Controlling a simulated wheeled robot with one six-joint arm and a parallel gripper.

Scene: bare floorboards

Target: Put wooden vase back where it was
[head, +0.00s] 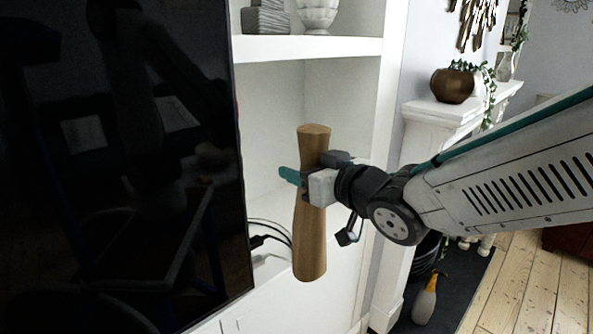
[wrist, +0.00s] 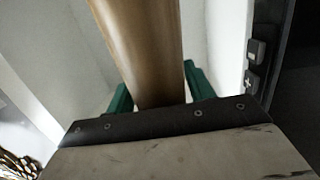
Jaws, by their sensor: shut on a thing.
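The wooden vase (head: 311,236) is a tall brown piece with a narrowed middle, held nearly upright in front of the white shelf unit. My gripper (head: 306,178) is shut on its narrow middle, with a green finger showing at the left. In the wrist view the vase (wrist: 143,45) rises between the two green fingers of my gripper (wrist: 160,88). The vase's lower end overlaps the lower shelf (head: 268,200) in the picture. I cannot tell whether it touches that shelf.
A black screen (head: 120,170) stands close at the left. An upper shelf (head: 305,47) holds a white vase (head: 317,15) and a grey box (head: 265,19). Black cables (head: 268,238) lie on the lower shelf. A mantel with a brown pot (head: 452,86) is at the right.

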